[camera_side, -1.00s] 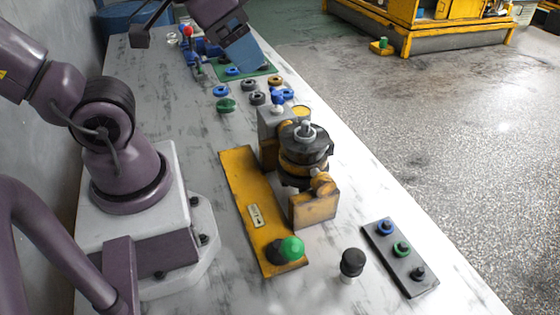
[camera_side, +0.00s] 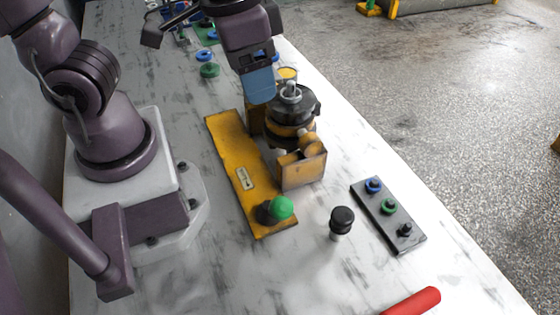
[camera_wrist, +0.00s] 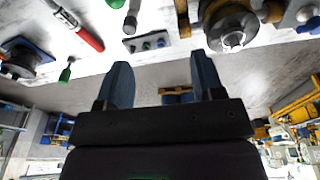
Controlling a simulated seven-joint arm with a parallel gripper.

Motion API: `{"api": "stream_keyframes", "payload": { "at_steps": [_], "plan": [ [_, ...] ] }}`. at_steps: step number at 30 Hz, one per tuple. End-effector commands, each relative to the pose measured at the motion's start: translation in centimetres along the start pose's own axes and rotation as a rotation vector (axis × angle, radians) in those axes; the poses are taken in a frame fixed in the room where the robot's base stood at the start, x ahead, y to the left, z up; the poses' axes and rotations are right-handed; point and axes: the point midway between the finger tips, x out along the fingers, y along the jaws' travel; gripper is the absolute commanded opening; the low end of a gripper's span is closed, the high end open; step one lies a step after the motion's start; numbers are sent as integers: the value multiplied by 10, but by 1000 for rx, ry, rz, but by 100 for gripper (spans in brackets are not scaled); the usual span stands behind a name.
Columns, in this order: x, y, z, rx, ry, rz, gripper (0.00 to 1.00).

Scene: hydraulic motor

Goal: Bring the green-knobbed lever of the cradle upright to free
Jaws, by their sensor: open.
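The cradle (camera_side: 232,155) is a worn yellow base plate with upright blocks, and it holds a dark round motor (camera_side: 292,108). The green knob (camera_side: 281,207) of its lever sits low at the near end of the plate, beside a dark hub. The lever's shaft is mostly hidden, so its exact tilt is hard to tell. A green knob (camera_wrist: 116,3) shows at the top edge of the wrist view. My gripper (camera_side: 260,95) hangs above the far part of the cradle, left of the motor, away from the green knob. In the wrist view its two blue fingers (camera_wrist: 163,75) are apart with nothing between them.
A black-capped pin (camera_side: 342,220) stands right of the green knob. Beyond it lies a dark plate (camera_side: 388,214) with several coloured pieces. A red handle (camera_side: 412,302) lies at the bottom edge. More rings (camera_side: 209,70) lie at the far end. The table nearer the camera is mostly clear.

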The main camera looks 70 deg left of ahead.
Motion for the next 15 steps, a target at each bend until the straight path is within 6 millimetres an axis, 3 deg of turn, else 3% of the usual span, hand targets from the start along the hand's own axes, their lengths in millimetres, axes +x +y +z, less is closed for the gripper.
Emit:
{"api": "stream_keyframes", "payload": {
  "at_steps": [1,6,15],
  "plan": [
    [18,16,2,-65,-62,-9,62],
    [60,50,9,-411,-155,-75,62],
    [105,79,17,-1137,-148,-189,62]
  ]
}}
